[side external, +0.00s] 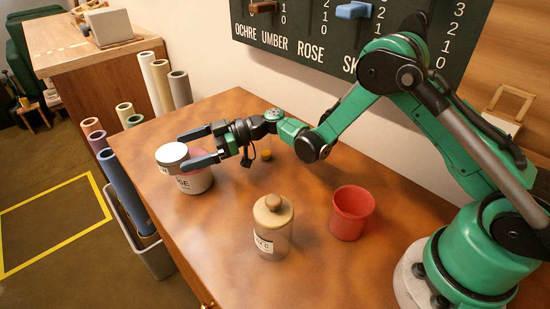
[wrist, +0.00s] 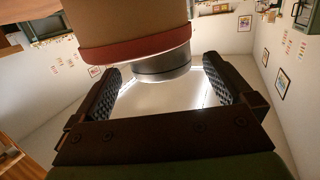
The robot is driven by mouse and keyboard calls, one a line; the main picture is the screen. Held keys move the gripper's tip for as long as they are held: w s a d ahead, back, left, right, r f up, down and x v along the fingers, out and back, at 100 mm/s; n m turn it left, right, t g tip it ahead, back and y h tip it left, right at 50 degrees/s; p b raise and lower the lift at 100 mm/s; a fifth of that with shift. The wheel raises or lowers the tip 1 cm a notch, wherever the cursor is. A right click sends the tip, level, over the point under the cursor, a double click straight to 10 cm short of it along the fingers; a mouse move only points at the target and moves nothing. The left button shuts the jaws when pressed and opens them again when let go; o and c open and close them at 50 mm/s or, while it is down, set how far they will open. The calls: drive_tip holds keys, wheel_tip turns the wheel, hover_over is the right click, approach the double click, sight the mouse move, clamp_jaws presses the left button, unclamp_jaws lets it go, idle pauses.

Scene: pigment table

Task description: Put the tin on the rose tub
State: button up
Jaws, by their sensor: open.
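The tin (side external: 172,154) is a short cylinder with a silvery lid. It appears to rest on top of the rose tub (side external: 196,184), towards the tub's left side. The tub is pale, with a rose-red top and a label partly showing "SE". My gripper (side external: 184,150) is open, level with the tin, with one finger on each side of it. In the wrist view, which looks upside down, the grey tin (wrist: 160,68) touches the tub's red rim (wrist: 135,47). Gaps show between the tin and both open fingers. The tub's far side is hidden.
A jar with a wooden lid (side external: 272,230) and a red cup (side external: 351,214) stand on the table nearer my base. Rolled tubes (side external: 125,190) stand beyond the table's left edge. The front table area is clear.

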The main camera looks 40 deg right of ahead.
sight(184, 149)
drive_tip(key=shift+m+h, duration=0.4)
drive_tip(key=shift+h, duration=0.1)
drive_tip(key=v, duration=0.4)
drive_tip(key=shift+r, duration=0.35)
drive_tip(key=s+d+r+m+h, duration=0.2)
drive_tip(key=s+d+m+h, duration=0.3)
drive_tip(key=s+m+h, duration=0.1)
drive_tip(key=s+d+r+m+h, duration=0.3)
drive_tip(key=s+d+m+h, duration=0.2)
drive_tip(key=s+h, duration=0.3)
drive_tip(key=s+m, duration=0.1)
drive_tip(key=s, duration=0.1)
drive_tip(key=shift+s+d+m+t, duration=0.3)
drive_tip(key=shift+s+d+t, duration=0.05)
drive_tip(key=shift+s+t, duration=0.05)
drive_tip(key=shift+r, duration=0.1)
